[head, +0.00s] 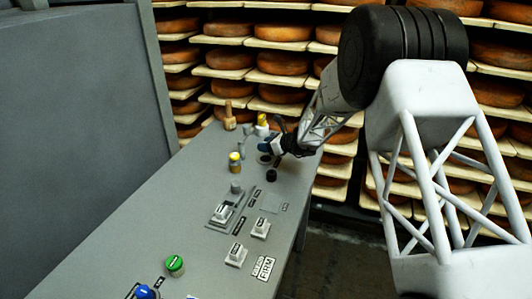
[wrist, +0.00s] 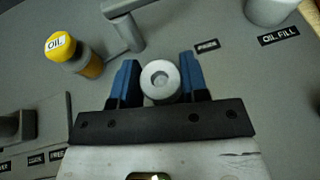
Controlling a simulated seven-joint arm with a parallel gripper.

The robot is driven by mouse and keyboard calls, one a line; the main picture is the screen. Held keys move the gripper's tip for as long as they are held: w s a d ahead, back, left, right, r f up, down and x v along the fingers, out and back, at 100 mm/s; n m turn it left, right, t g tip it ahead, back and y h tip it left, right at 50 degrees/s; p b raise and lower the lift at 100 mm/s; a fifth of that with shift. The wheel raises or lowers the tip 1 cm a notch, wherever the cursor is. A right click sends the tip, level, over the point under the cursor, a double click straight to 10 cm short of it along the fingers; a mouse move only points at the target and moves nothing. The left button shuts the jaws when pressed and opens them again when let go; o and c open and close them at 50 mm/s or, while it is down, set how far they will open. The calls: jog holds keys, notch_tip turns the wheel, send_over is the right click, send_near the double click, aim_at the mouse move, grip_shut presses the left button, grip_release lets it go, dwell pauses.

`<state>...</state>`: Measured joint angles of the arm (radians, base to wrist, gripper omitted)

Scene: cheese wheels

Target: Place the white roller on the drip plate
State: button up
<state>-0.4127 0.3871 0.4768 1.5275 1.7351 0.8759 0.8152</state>
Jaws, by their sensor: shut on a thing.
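My gripper (head: 264,147) is above the far part of the grey bench. In the wrist view its two blue fingers (wrist: 160,82) are closed on the sides of the white roller (wrist: 160,78), whose round end with a centre hole faces the camera. In the head view the roller cannot be made out clearly at the fingers. A flat, slightly lighter square (head: 271,203) lies on the bench, nearer than my gripper; I cannot tell whether it is the drip plate.
A yellow-capped oil bottle (wrist: 62,46) and a grey bracket (wrist: 128,28) stand close to my fingers. An oil fill label (wrist: 278,36) is at the upper right. A black knob (head: 271,175) and several switches stand nearer on the bench. Cheese shelves (head: 275,92) stand behind.

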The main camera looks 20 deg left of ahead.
jog(key=shift+f, duration=0.1)
jog(key=shift+f, duration=1.65)
jog(key=shift+f, duration=0.15)
jog(key=o, duration=0.9)
jog(key=shift+r, duration=0.2)
jog(key=v, duration=1.2)
